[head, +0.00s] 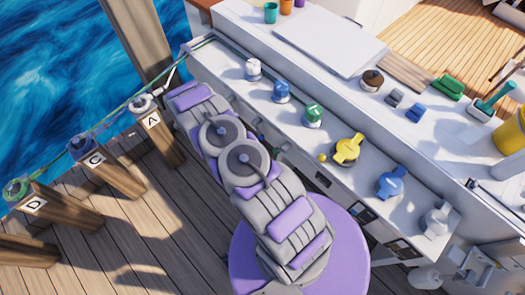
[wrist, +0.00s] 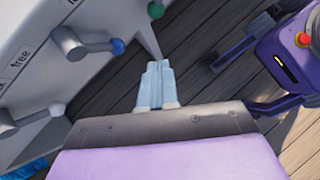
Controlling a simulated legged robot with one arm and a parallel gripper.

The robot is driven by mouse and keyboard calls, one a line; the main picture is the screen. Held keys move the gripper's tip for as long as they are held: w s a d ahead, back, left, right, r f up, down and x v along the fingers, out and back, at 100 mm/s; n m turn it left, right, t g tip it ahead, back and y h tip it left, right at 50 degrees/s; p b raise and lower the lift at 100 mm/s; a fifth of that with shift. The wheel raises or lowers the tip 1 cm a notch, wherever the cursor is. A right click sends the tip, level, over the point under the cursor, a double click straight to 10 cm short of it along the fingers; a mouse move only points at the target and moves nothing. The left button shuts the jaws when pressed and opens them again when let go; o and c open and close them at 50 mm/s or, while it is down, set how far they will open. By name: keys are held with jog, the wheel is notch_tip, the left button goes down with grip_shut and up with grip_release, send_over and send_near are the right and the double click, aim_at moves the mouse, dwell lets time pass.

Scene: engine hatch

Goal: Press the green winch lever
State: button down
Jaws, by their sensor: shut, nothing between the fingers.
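In the head view, the green winch (head: 313,115) sits on the boat's white ledge. I cannot make out my fingertips or the green knob there; my arm covers part of the ledge's side.
A yellow knob (head: 322,157) sticks out below the yellow winch (head: 347,150). Wooden posts (head: 110,175) with ropes stand along the dock at left.

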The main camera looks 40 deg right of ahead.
aim_at(279, 150)
jog(key=shift+d+f, duration=0.15)
jog(key=shift+d, duration=0.25)
jog(key=s+d+r+b+x, duration=0.1)
jog(key=b+x, duration=0.2)
jog(key=x, duration=1)
jog(key=shift+r+b, duration=0.25)
jog(key=shift+b, duration=0.1)
